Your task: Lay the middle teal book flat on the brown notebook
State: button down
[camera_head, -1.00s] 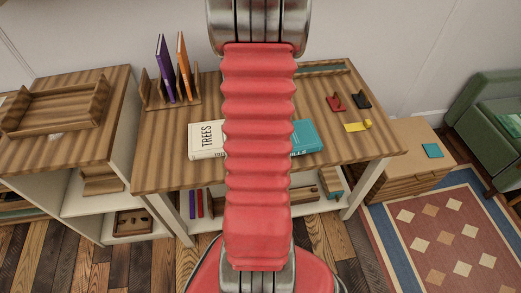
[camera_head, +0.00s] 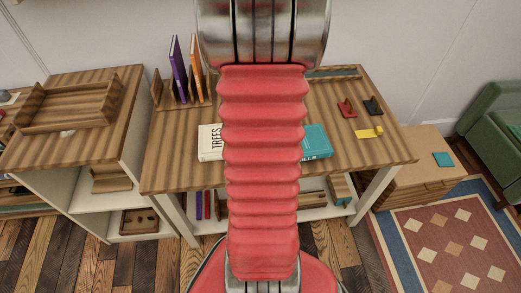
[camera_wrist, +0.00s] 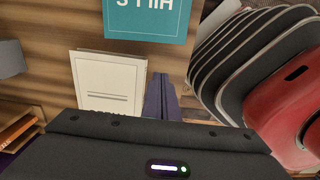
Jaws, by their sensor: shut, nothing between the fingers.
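A teal book with white lettering (camera_head: 316,142) lies flat on the desk in the head view, its left part hidden behind my arm. It also shows in the wrist view (camera_wrist: 145,20), cut off by the top edge. A pale book marked TREES (camera_head: 210,143) lies to its left; a pale cover (camera_wrist: 110,84) shows beside my fingers in the wrist view. My gripper (camera_wrist: 158,77) is shut and empty, its dark fingers over the wooden desktop near the pale book. The head view does not show the gripper. I cannot make out a brown notebook; my arm hides the desk's middle.
A wooden rack (camera_head: 160,92) holds a purple book (camera_head: 178,70) and an orange book (camera_head: 196,68). Red (camera_head: 346,108), black (camera_head: 373,105) and yellow (camera_head: 368,133) items lie on the desk's right. A teal item (camera_head: 443,159) lies on the low cabinet. Books stand on the shelf below.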

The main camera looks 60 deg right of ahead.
jog(key=shift+r, duration=1.85)
jog(key=w+a+r+m+t+h, duration=0.1)
jog(key=w+a+r+m, duration=0.1)
jog(key=w+a+r, duration=0.55)
jog(key=w+a+r+m+t, duration=0.1)
jog(key=w+a+r, duration=0.25)
jog(key=a, duration=0.65)
jog(key=s+a+r+m+t, duration=0.1)
jog(key=a+r+m, duration=0.1)
jog(key=a, duration=0.7)
jog(key=s+a+r+m+t+y, duration=0.1)
jog(key=a+r, duration=0.4)
jog(key=a, duration=0.5)
jog(key=shift+s+r+m+t, duration=0.25)
jog(key=shift+s+m+t, duration=0.35)
jog(key=shift+t, duration=0.2)
